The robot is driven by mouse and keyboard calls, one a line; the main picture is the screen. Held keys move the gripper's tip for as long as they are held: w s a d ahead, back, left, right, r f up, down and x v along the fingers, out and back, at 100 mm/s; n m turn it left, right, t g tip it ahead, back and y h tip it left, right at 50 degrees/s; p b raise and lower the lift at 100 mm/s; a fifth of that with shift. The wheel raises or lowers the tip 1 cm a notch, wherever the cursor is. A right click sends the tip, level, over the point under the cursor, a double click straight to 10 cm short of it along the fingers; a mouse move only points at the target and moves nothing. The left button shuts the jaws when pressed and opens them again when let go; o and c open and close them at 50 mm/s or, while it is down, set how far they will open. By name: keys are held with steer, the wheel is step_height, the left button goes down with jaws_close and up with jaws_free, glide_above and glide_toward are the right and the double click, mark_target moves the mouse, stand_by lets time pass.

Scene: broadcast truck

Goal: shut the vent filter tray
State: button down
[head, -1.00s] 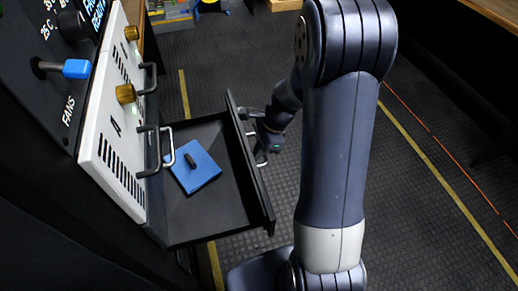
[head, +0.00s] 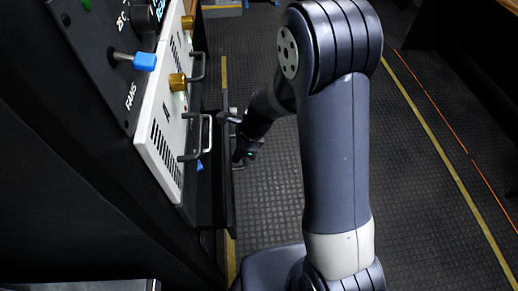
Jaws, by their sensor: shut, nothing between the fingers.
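The black vent filter tray (head: 229,195) sticks out a short way from under the white panel, in the head view. Only a narrow strip of its inside shows, with a sliver of a blue item (head: 199,166) in it. My gripper (head: 237,157) is shut and empty at the outer side of the tray's front, close against it. The fingertips are small and dark, so exact contact is hard to tell.
The white panel (head: 163,125) above the tray carries grey handles (head: 197,138) and brass knobs (head: 178,82). A blue-tipped fan lever (head: 144,61) juts out at the upper left. The ribbed floor (head: 410,150) to the right is clear.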

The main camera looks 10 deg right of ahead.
steer(key=shift+a+p, duration=0.35)
steer(key=shift+a, duration=1.7)
